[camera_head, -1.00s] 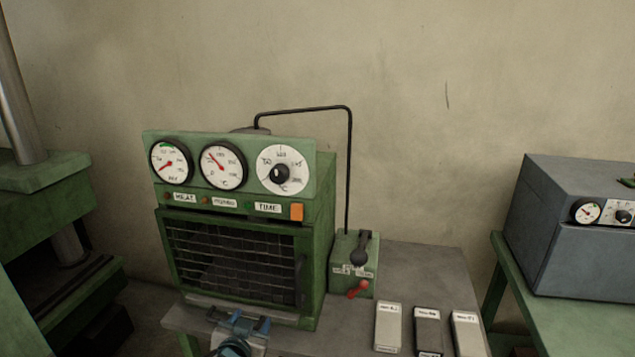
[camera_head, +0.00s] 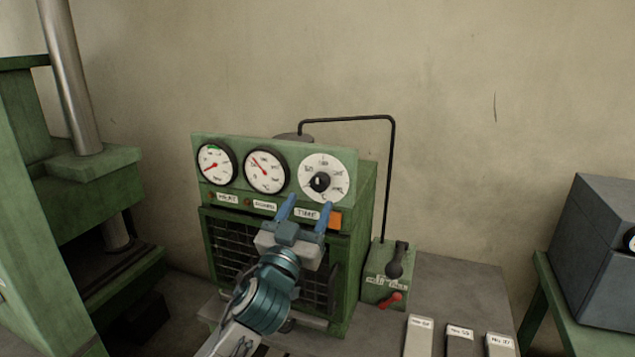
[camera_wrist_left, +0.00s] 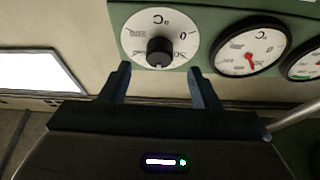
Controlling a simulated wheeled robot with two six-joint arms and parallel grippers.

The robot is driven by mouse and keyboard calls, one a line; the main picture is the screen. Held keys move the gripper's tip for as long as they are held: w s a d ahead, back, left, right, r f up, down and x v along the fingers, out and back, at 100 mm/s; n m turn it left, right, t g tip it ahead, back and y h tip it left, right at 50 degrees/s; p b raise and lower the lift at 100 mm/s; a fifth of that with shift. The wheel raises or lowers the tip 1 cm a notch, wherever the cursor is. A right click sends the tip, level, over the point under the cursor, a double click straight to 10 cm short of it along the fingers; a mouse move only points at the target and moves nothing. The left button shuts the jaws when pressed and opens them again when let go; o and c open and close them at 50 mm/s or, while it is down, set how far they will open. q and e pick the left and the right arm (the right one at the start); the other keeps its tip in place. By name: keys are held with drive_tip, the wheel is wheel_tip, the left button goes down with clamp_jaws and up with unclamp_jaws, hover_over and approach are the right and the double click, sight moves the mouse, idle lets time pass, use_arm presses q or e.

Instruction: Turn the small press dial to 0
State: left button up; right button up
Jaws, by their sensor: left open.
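The small press (camera_head: 272,205) is a green cabinet with a barred front and a panel on top. Its dial is a white disc with a black knob (camera_head: 320,181) at the right end of the panel, beside two red-needle gauges. My left gripper (camera_head: 309,206) is open and empty, with its blue fingers pointing up at the panel, just below the dial. In the left wrist view the knob (camera_wrist_left: 159,52) lies beyond the fingertips, between them in line, with a "0" mark to its right. The gripper does not appear to touch it. My right gripper is not in view.
A green box with black and red levers (camera_head: 391,272) stands right of the press. Several labelled blocks (camera_head: 460,340) lie on the grey table (camera_head: 455,290). A larger green machine (camera_head: 85,190) stands at left, and a grey box (camera_head: 598,250) at far right.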

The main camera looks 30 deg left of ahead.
sight(318, 188)
use_arm(q)
drive_tip(key=p+x, duration=0.1)
drive_tip(key=x, duration=0.3)
drive_tip(key=shift+w+r+p, duration=0.15)
drive_tip(key=shift+r+p, duration=0.05)
drive_tip(key=shift+p, duration=0.15)
drive_tip(key=shift+w+a, duration=0.2)
drive_tip(key=shift+w, duration=0.3)
drive_tip(key=c, duration=1)
